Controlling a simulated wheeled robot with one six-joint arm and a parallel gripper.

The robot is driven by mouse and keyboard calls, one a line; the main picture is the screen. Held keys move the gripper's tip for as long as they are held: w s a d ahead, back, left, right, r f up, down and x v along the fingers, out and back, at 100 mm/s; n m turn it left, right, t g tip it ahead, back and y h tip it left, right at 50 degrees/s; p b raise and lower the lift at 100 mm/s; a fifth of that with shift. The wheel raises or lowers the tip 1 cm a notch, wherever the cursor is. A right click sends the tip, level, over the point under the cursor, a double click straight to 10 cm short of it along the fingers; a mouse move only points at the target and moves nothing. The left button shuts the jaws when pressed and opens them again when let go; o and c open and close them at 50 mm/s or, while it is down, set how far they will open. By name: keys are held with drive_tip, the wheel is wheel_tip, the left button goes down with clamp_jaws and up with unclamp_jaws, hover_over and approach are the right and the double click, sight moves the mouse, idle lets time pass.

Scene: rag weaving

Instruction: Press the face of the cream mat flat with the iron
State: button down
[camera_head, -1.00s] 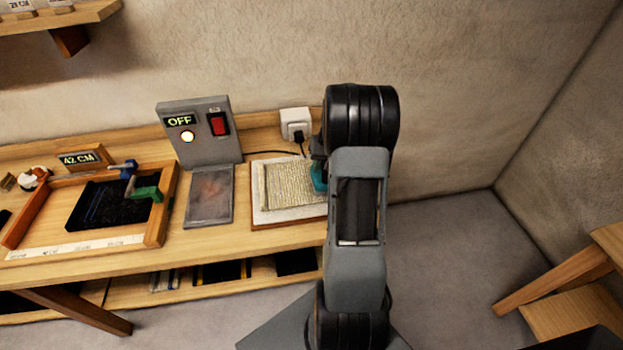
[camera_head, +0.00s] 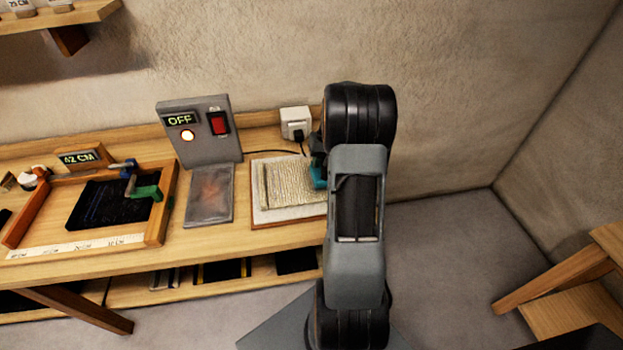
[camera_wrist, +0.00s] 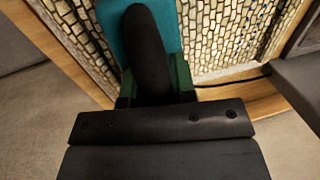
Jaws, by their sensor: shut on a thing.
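The cream mat (camera_head: 290,184) lies on a pale board (camera_head: 290,214) on the bench. Its woven face fills the upper part of the wrist view (camera_wrist: 222,35). The teal iron (camera_head: 317,177) is over the right part of the mat in the head view. The wrist view shows its teal body (camera_wrist: 112,18) and dark handle (camera_wrist: 150,50) against the mat. My gripper (camera_wrist: 153,88) is shut on the handle. The iron's sole is hidden, so I cannot tell whether it touches the mat. My arm covers the mat's right end in the head view.
A grey panel (camera_head: 199,148) with a lit lamp, a red switch and an OFF display stands left of the mat, behind a metal plate (camera_head: 210,196). A wooden frame (camera_head: 166,205) holds dark cloth farther left. A white socket box (camera_head: 296,122) is behind the mat.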

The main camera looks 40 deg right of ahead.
drive_tip(key=shift+s+a, duration=0.4)
drive_tip(key=shift+s, duration=0.4)
drive_tip(key=shift+w+d, duration=0.4)
drive_tip(key=shift+w, duration=0.4)
drive_tip(key=shift+w+d, duration=0.4)
drive_tip(key=shift+w, duration=0.4)
drive_tip(key=shift+s, duration=0.1)
drive_tip(key=shift+s+a, duration=0.4)
drive_tip(key=shift+s, duration=0.4)
drive_tip(key=shift+s+a, duration=0.4)
drive_tip(key=shift+s, duration=0.35)
drive_tip(key=shift+w, duration=0.15)
drive_tip(key=shift+w+d, duration=0.4)
drive_tip(key=shift+w, duration=0.35)
drive_tip(key=shift+w+d, duration=0.4)
drive_tip(key=shift+w, duration=0.35)
